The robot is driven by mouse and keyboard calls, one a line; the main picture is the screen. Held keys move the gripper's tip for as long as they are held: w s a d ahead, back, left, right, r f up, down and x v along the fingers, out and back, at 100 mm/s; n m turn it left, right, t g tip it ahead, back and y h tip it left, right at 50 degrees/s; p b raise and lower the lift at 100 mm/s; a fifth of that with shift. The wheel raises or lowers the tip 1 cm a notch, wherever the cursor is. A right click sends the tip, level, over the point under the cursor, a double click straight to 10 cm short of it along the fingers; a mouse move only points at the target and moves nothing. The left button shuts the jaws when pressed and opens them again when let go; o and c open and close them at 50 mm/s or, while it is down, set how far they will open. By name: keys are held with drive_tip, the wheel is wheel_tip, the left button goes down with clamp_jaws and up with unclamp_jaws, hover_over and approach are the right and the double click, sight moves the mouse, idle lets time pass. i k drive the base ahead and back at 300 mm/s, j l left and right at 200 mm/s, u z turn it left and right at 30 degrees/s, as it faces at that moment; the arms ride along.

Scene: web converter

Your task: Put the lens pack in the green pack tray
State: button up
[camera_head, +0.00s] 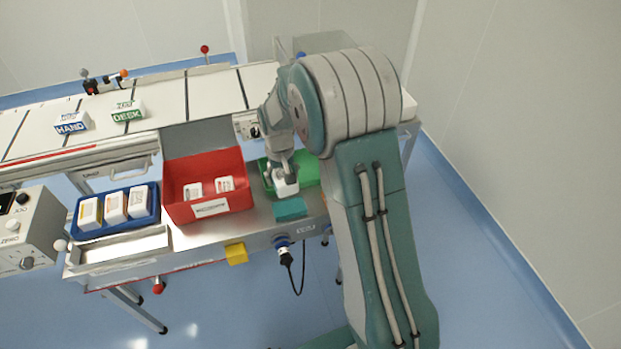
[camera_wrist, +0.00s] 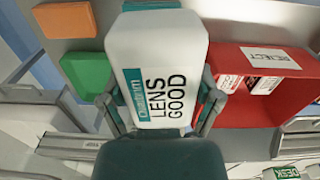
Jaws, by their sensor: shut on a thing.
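The lens pack (camera_wrist: 158,40) is a white block with a teal stripe and the words LENS GOOD, filling the middle of the wrist view. My gripper (camera_wrist: 160,108) is shut on it, a finger on each side. In the head view the pack (camera_head: 287,187) hangs under my gripper (camera_head: 282,172) at the green pack tray (camera_head: 307,168). The tray is partly hidden by my arm and gripper. I cannot tell whether the pack touches the tray floor or is just above it.
A red reject bin (camera_head: 210,208) holding white packs stands left of the green tray. A blue tray (camera_head: 118,230) with 3 packs is farther left. A teal block (camera_head: 290,208) lies in front. Behind runs a conveyor (camera_head: 165,106) with HAND and DESK packs.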

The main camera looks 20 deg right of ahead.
sight(300, 172)
drive_tip(key=l+u, duration=0.25)
drive_tip(key=l, duration=0.35)
drive_tip(key=l+u, duration=0.25)
drive_tip(key=l, duration=0.4)
drive_tip(key=k+l+u, duration=0.15)
drive_tip(key=l+u, duration=0.15)
drive_tip(key=l, duration=0.3)
drive_tip(key=i+l+u, duration=0.1)
drive_tip(key=l, duration=0.2)
drive_tip(key=i+l, duration=0.2)
drive_tip(key=i+l+u, duration=0.15)
drive_tip(key=l, duration=0.25)
drive_tip(key=i+l, duration=0.1)
drive_tip(key=l, duration=0.25)
drive_tip(key=i, duration=0.3)
drive_tip(key=j+u, duration=0.05)
